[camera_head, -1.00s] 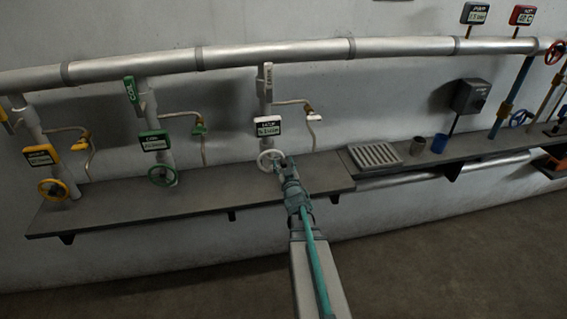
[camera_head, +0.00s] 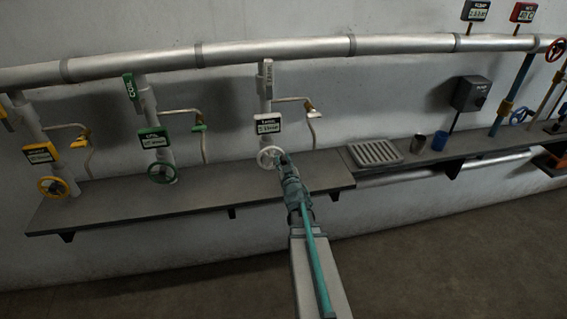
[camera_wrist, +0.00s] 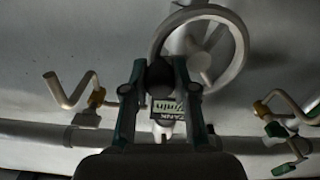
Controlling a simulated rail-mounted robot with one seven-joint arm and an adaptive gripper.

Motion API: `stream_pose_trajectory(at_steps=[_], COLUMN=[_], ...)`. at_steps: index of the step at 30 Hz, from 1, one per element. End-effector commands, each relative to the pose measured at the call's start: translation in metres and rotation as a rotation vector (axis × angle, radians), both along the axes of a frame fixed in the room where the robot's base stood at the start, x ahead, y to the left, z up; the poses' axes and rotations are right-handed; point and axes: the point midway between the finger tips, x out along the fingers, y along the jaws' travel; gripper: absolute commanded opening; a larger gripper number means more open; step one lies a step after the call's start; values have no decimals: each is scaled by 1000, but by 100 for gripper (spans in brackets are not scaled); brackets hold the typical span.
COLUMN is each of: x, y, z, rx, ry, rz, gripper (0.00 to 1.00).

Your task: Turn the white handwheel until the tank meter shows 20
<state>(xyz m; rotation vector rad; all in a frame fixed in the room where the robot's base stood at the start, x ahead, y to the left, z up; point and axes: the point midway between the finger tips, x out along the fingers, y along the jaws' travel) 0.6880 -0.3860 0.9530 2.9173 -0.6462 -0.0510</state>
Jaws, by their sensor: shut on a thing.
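The white handwheel (camera_head: 260,157) is on the third pipe stand from the left, just above the shelf. In the wrist view the white handwheel (camera_wrist: 241,45) fills the upper middle, with its rim and spokes showing. My gripper (camera_head: 279,158) reaches it from the lower right. In the wrist view my gripper (camera_wrist: 160,70) is shut on the wheel's lower left rim; its fingers hide that part. The tank meter (camera_head: 268,126) is a small dark-framed display above the wheel. It also shows upside down between my fingers (camera_wrist: 167,108); its digits are too small to read surely.
A green handwheel (camera_head: 162,171) and a yellow handwheel (camera_head: 53,188) stand to the left on the same shelf (camera_head: 200,200). A bent spout (camera_head: 290,100) sticks out right of the tank meter. A grate (camera_head: 375,153), a grey cup (camera_head: 418,145) and a blue cup (camera_head: 439,143) are further right.

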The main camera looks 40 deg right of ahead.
Motion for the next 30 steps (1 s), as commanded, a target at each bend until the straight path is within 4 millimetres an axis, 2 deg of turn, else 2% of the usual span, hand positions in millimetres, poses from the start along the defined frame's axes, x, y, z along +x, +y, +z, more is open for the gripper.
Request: stream_pose_trajectory(at_steps=[8,30], x=[0,8], y=[2,17], z=[3,26], rx=[-129,-710], ry=[56,328], rz=[1,1], gripper=[0,0])
